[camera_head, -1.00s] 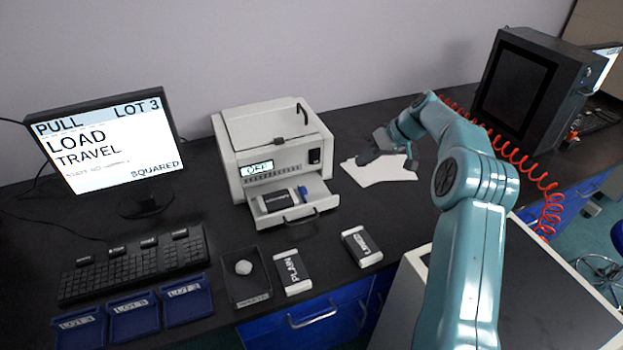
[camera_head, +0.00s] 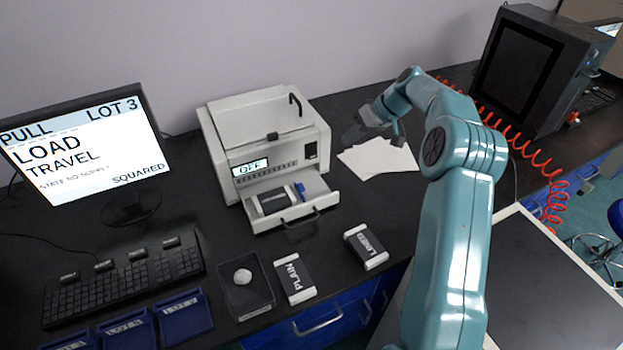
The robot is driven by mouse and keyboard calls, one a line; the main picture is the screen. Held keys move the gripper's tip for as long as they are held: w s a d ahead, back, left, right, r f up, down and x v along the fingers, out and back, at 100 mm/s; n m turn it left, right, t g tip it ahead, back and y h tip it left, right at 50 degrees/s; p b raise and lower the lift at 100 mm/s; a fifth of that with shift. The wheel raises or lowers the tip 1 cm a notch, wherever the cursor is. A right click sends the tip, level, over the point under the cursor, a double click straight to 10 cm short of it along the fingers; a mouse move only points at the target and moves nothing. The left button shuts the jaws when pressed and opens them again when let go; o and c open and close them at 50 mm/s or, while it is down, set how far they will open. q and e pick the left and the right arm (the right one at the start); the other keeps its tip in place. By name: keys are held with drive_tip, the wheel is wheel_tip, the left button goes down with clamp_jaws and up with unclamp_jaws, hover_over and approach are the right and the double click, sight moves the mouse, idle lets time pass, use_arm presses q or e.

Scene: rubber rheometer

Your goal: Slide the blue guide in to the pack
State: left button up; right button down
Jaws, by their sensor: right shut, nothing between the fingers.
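The blue guide (camera_head: 300,190) is a small blue piece at the right end of the open drawer (camera_head: 318,201) of the white machine. The pack (camera_head: 272,198), a dark block with light ends, lies in the drawer to the left of the guide. I cannot tell if a gap parts them. My right gripper (camera_head: 362,138) is shut and empty. It is above the counter beside white sheets, to the right of the machine and behind the drawer. My left gripper is not in view.
Blocks marked PLAIN (camera_head: 294,278) and LINED (camera_head: 366,247) lie in front of the machine. A black tray (camera_head: 262,303) holds a pale lump. White sheets (camera_head: 385,160) lie right of the machine. A keyboard (camera_head: 120,278), blue trays (camera_head: 185,318) and a monitor (camera_head: 85,155) stand left.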

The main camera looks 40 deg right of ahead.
sight(301, 190)
drive_tip(key=w+a+f+b, duration=0.1)
drive_tip(key=w+f+b, duration=0.1)
drive_tip(key=f, duration=0.4)
drive_tip(key=w+a+f+b, duration=0.1)
drive_tip(key=w+f+b, duration=0.1)
drive_tip(key=f, duration=0.4)
drive_tip(key=w+a+f+b, duration=0.1)
drive_tip(key=w+f+b, duration=0.1)
drive_tip(key=f+b, duration=0.2)
wheel_tip(301, 190, down, 2)
drive_tip(key=shift+f+b, duration=0.15)
drive_tip(key=shift+b, duration=0.15)
drive_tip(key=a, duration=0.1)
drive_tip(key=w+a+p, duration=0.1)
drive_tip(key=a, duration=0.1)
drive_tip(key=shift+a, duration=0.3)
drive_tip(key=shift+w+f, duration=0.2)
drive_tip(key=shift+w, duration=0.05)
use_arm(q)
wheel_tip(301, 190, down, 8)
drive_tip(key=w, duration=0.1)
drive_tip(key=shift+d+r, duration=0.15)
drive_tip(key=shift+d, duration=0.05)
use_arm(e)
drive_tip(key=shift+r, duration=0.1)
drive_tip(key=shift+s+a, duration=0.1)
drive_tip(key=shift+a, duration=0.05)
